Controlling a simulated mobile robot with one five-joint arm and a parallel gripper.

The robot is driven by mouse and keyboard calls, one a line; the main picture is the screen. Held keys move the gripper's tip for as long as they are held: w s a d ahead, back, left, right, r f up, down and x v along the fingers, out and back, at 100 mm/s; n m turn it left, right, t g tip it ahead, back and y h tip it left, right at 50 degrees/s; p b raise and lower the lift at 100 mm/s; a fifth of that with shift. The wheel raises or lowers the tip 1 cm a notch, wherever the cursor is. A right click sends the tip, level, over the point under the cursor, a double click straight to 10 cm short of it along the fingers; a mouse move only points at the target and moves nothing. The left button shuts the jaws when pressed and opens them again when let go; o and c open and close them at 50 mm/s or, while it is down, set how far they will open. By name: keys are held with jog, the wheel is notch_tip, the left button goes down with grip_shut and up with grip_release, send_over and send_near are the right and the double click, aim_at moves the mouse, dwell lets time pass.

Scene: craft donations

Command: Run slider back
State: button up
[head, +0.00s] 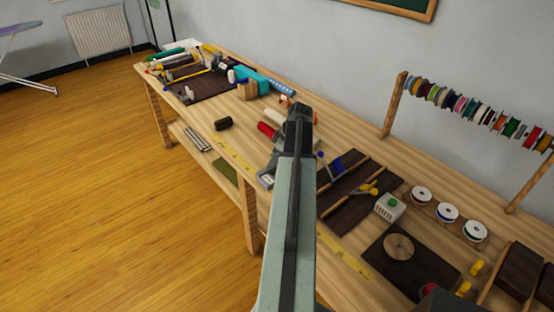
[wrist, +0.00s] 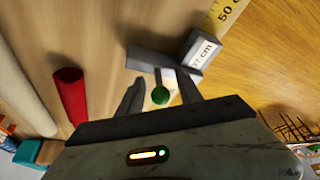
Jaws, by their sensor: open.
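In the wrist view, a grey T-shaped metal piece (wrist: 150,57) lies on the wooden bench, with a small green ball knob (wrist: 160,95) at its near end. A grey block (wrist: 203,47) with a white label ending in "cm" adjoins its right end. My gripper (wrist: 160,88) is open, one finger on each side of the knob; I cannot tell whether they touch it. In the head view my arm hides most of this spot; the labelled grey block (head: 266,180) shows left of the arm. Which part is the slider is not certain.
A red roll (wrist: 70,93) lies left of my gripper, with a pale roll (wrist: 22,95) beyond. A yellow ruler strip (wrist: 228,14) runs along the bench edge. Right of my arm, a dark board (head: 350,205) carries rods and a yellow-knobbed piece (head: 368,188).

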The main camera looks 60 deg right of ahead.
grip_shut()
dwell(1.3)
